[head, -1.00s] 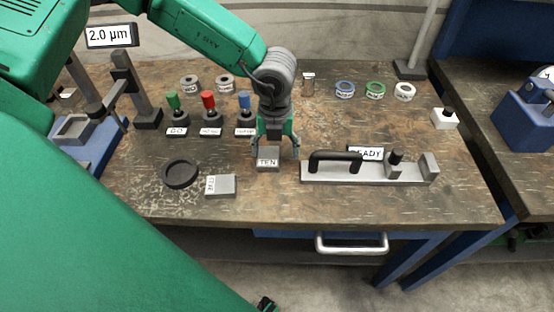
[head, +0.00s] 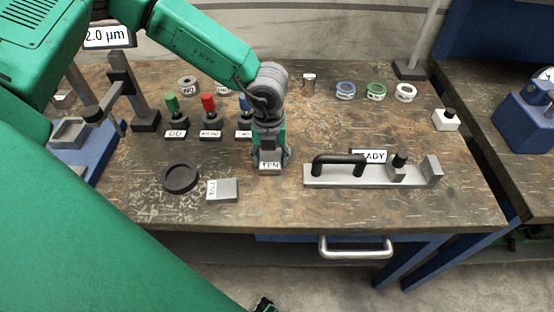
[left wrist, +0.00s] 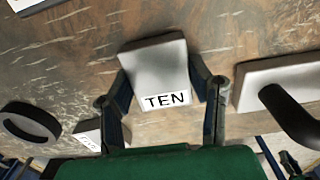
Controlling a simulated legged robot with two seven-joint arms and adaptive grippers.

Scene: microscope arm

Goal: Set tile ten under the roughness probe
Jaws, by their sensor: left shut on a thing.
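Tile ten (head: 269,168) is a grey block with a white label reading TEN, near the middle of the bench. My left gripper (head: 270,158) points down over it and is shut on it. In the left wrist view tile ten (left wrist: 157,68) sits between the two fingers of my left gripper (left wrist: 160,88). A second grey tile (head: 223,189) with a label turned sideways lies to the left. A device with a 2.0 µm sign (head: 107,36) stands at the far left, with a blue base (head: 95,152) and a grey tray (head: 70,132). My right gripper is not in view.
A black round dish (head: 181,178) lies left of the second tile. Red, green and blue knobbed holders (head: 209,120) stand behind. A metal fixture with a black handle (head: 338,163) is close on the right. Labelled rings (head: 376,91) lie at the back right.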

